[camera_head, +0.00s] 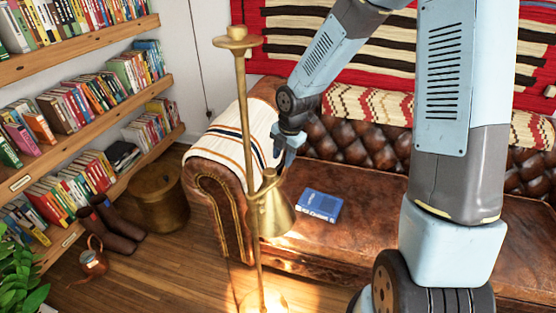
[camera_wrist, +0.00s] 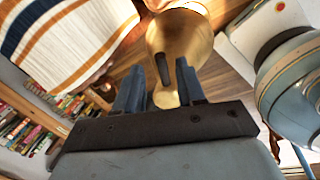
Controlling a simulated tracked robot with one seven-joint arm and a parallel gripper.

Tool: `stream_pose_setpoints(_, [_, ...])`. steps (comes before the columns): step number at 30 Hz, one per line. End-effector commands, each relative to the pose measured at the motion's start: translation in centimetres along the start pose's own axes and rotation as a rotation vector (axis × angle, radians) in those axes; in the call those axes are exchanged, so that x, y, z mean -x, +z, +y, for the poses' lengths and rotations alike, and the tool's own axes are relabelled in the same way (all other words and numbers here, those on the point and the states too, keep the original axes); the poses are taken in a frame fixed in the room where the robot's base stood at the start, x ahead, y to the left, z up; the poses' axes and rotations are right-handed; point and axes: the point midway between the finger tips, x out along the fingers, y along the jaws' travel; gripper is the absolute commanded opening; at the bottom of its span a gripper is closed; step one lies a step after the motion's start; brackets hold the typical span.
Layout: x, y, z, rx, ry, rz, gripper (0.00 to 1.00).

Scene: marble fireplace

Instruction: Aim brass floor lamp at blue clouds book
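The brass floor lamp (camera_head: 245,120) stands left of centre in the head view, with a thin upright pole. Its cone shade (camera_head: 275,215) hangs partway down the pole, mouth facing down and to the right. The blue clouds book (camera_head: 318,205) lies flat on the sofa seat, right of the shade. My gripper (camera_head: 279,156) is just above the lamp head, pointing down. In the wrist view the brass shade (camera_wrist: 187,35) lies just beyond my spread fingers (camera_wrist: 160,68). A dark narrow part shows between them, apart from both. Contact with the lamp is not visible. The book is outside the wrist view.
The brown leather sofa (camera_head: 350,240) fills the right, its arm (camera_head: 215,190) close behind the lamp, with a striped blanket (camera_head: 235,135) over it. Bookshelves (camera_head: 80,130), a round basket (camera_head: 158,195), boots (camera_head: 112,228) and a copper can (camera_head: 92,258) stand left. Some floor is clear.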

Motion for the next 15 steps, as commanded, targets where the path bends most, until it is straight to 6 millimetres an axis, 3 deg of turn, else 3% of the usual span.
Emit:
stream_pose_setpoints(6, [-1.6, -0.1, 0.0, 0.002, -0.001, 0.000, 0.39])
stream_pose_setpoints(15, [-1.9, 0.0, 0.0, 0.001, 0.000, -0.001, 0.39])
